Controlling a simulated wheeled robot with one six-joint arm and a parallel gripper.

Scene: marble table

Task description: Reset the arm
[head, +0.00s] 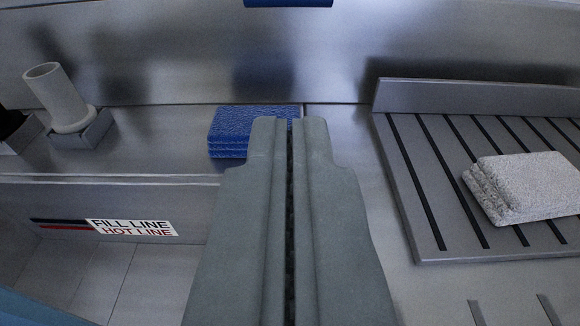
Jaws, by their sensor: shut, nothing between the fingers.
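My gripper (290,122) reaches up the middle of the head view, its two grey fingers side by side with only a thin dark seam between them. It is shut and holds nothing. Its tips overlap the front right part of a stack of blue pads (232,132) in the picture. I cannot tell whether they touch it. The lower part of the picture behind the fingers is hidden.
A grey slotted rack (420,180) on the right bears a rough pale block (525,185). A white hollow cylinder (58,95) stands in a holder at the left. A basin wall with a fill-line label (132,227) is at lower left. A metal backsplash (180,50) runs behind.

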